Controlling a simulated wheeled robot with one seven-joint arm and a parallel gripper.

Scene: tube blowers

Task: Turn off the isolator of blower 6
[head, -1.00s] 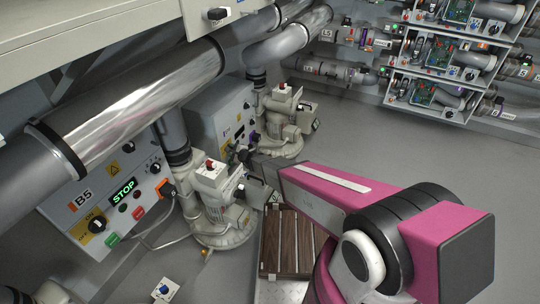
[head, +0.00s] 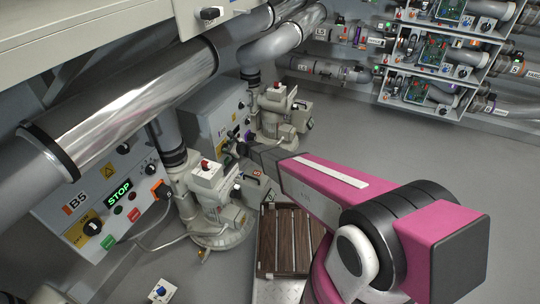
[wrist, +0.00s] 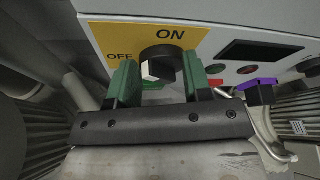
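The isolator knob (wrist: 158,64) is black with a pale grip. It sits on a yellow plate (wrist: 105,38) marked ON at the top and OFF at the left. My gripper (wrist: 160,84) is open in the wrist view, with one green finger on each side of the knob. There seems to be a gap at each finger; contact is not clear. In the head view, my gripper (head: 234,146) is at the control panel (head: 214,112) beyond the one marked B5. My arm and a pump hide the panel's lower part, and I cannot read its number.
The B5 panel (head: 75,203) shows a green STOP display and has its own ON/OFF knob. A pale pump (head: 212,200) stands between B5 and my arm. Another pump (head: 280,115) stands beyond my gripper. A slatted brown platform (head: 285,235) is beside my arm. Open floor lies right.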

